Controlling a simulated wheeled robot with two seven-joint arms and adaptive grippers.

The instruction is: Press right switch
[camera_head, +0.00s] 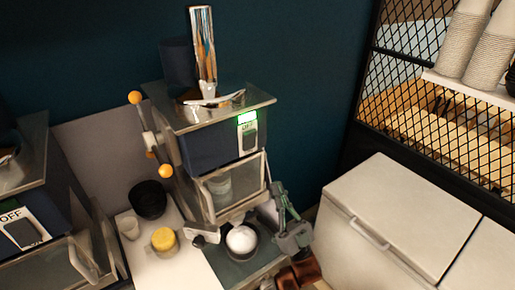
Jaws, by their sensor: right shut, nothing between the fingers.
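The right switch (249,138) is a grey rocker on a pale plate marked OFF, on the front of the dark blue machine (208,151) in the middle. A green light (247,117) glows above it. My right gripper (280,190) is below and to the right of the switch, apart from it. Its fingers point up and are shut and empty. A second machine (25,185) at the left edge has its own OFF switch (22,229), with no green light seen. My left gripper is not in view.
A dark container with white contents (241,240) stands below the middle machine, left of my right gripper. A yellow-topped cup (164,241) and a black container (148,199) stand further left. A white chest (390,220) and black mesh (430,120) bound the right side.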

